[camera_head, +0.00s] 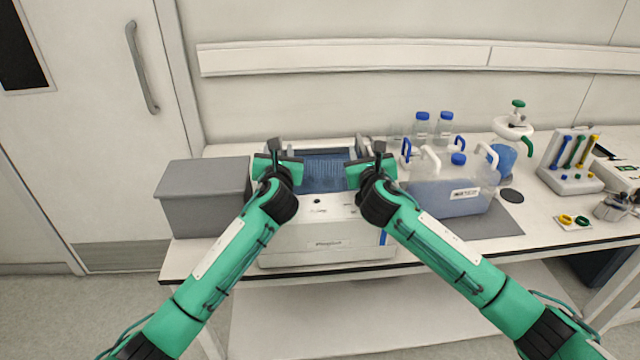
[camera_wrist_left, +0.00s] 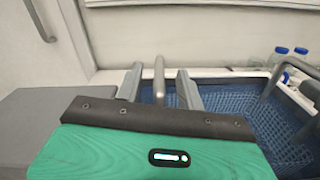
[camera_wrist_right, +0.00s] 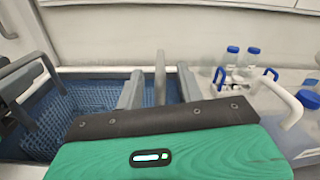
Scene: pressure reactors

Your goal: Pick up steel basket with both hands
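The steel basket (camera_head: 325,168) is a mesh basket that looks blue inside the white bath unit (camera_head: 325,240). Its mesh also shows in the left wrist view (camera_wrist_left: 235,101) and right wrist view (camera_wrist_right: 85,100). My left gripper (camera_head: 276,150) is at the basket's left end. A grey upright handle bar (camera_wrist_left: 159,80) stands between its two parted fingers. My right gripper (camera_head: 379,151) is at the right end, with a similar bar (camera_wrist_right: 160,75) between its parted fingers. Both grippers are open. The wrists hide the lower parts of both bars.
A grey box (camera_head: 203,200) stands close left of the bath. A blue-tinted container (camera_head: 450,198) with white handles stands close right. Blue-capped bottles (camera_head: 421,127) are behind it. A tube rack (camera_head: 570,165) stands farther right. The wall is behind the bench.

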